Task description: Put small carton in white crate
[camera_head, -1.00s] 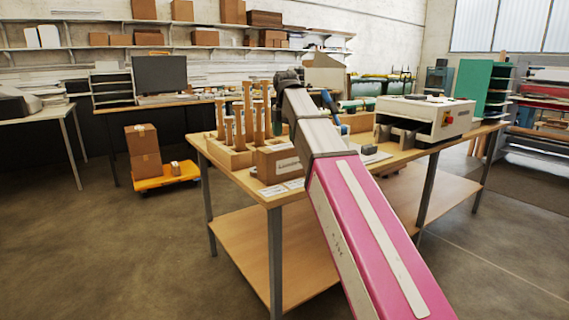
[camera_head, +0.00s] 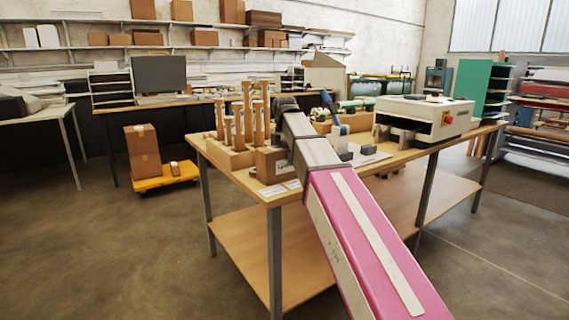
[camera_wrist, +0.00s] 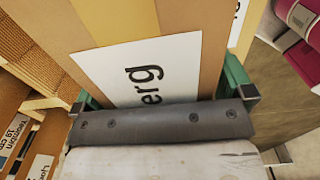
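A brown carton (camera_head: 268,163) stands on the near left part of the wooden table, beside the tube rack; my arm partly covers it. In the wrist view a taped carton (camera_wrist: 180,25) with a white label ending in "erg" fills the middle. My gripper (camera_wrist: 161,90) has its green fingers wide apart, one near each side of this carton; I cannot tell whether they touch it. In the head view the fingers are hidden behind my arm. A smaller carton (camera_head: 175,166) sits on the orange dolly. I cannot make out a white crate.
A wooden rack of upright tubes (camera_head: 235,155) stands left of the carton. A white laminator (camera_head: 425,115) stands at the table's right. The orange dolly (camera_head: 165,178) carries stacked boxes (camera_head: 142,150) on the floor.

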